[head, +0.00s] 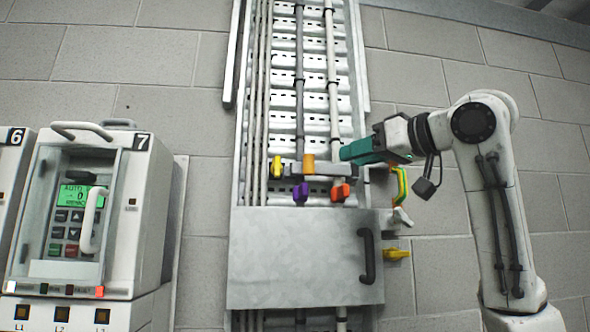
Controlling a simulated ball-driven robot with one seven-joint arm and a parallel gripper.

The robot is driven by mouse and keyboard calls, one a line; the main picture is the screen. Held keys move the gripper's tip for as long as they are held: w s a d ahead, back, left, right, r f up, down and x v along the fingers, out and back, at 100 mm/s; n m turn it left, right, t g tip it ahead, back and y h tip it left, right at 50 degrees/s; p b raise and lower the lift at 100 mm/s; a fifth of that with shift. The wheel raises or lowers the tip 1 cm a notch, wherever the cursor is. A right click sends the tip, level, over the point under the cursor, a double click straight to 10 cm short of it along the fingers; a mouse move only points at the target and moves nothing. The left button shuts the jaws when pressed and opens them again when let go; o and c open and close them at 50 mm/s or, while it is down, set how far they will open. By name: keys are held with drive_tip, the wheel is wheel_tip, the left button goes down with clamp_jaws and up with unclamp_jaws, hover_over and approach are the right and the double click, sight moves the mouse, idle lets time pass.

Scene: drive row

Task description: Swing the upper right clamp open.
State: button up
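A ladder-like cable tray (315,102) runs up the wall with two thick cables on it. Coloured clamp handles sit across it just above a metal cover. In the upper row I see a yellow handle (277,167) and an orange handle (308,164). Below them are a purple handle (301,192) and a red-orange handle (340,192). My gripper (348,153), with teal fingers, reaches in from the right to the right-hand cable, just above the red-orange handle. It overlaps the upper right clamp's place, so that clamp is largely hidden. I cannot tell finger opening or contact.
The metal cover (290,262) with a black handle (367,256) closes off the tray's lower part. Drive cabinet 7 (150,215) stands left.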

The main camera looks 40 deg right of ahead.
sight(313, 163)
drive_tip(key=w+p, duration=0.1)
drive_tip(key=w, duration=0.2)
drive_tip(key=w+p, duration=0.1)
drive_tip(key=w, duration=0.2)
drive_tip(key=w+r+p, duration=0.1)
drive_tip(key=w+p, duration=0.1)
drive_tip(key=w, duration=0.2)
drive_tip(key=shift+w+f, duration=0.1)
drive_tip(key=shift+w, duration=0.5)
drive_tip(key=shift+c, duration=0.3)
clamp_jaws()
